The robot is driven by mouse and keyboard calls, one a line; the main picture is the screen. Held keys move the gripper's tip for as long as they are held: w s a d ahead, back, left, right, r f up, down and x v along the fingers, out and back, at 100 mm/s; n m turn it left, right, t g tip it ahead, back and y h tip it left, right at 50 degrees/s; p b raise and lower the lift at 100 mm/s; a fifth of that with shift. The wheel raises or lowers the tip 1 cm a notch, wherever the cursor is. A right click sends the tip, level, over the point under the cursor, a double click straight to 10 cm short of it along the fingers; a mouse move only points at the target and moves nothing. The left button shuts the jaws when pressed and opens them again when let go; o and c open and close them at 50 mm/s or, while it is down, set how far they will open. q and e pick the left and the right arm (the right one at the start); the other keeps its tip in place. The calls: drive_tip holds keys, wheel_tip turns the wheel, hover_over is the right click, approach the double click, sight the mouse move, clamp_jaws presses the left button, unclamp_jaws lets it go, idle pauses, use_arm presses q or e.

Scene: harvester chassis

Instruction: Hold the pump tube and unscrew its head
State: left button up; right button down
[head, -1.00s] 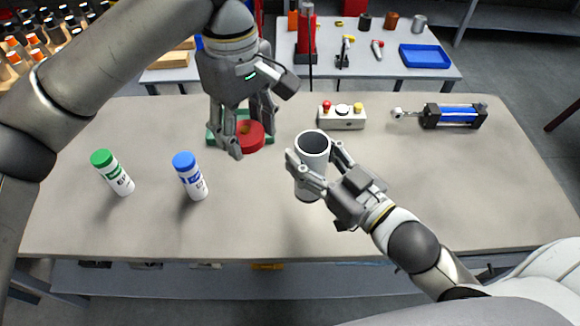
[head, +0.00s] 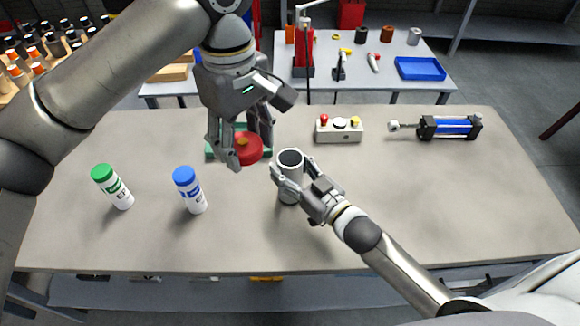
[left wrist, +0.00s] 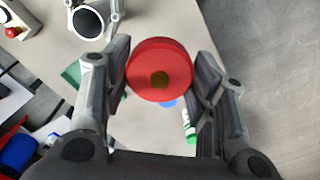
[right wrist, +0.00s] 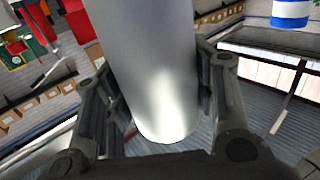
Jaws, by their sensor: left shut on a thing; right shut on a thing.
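The pump tube (head: 289,190) is a grey, open-topped cylinder, held upright near the middle of the table. My right gripper (head: 291,172) is shut around it, and the tube's side fills the right wrist view (right wrist: 150,70). The red round pump head (head: 247,150), with a brass-coloured centre, is apart from the tube, to its upper left in the head view. My left gripper (head: 249,157) points down and is shut on the head, which also shows between its fingers in the left wrist view (left wrist: 160,70). I cannot tell if the tube's base touches the table.
A green tray (head: 212,148) lies behind the pump head. Green-capped (head: 113,187) and blue-capped (head: 190,190) bottles stand at left. A button box (head: 338,130) and a blue cylinder (head: 450,128) lie at the back right. The table's right side is clear.

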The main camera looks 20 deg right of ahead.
drive_tip(key=shift+f, duration=0.1)
drive_tip(key=shift+f, duration=0.15)
drive_tip(key=c, duration=0.6)
unclamp_jaws()
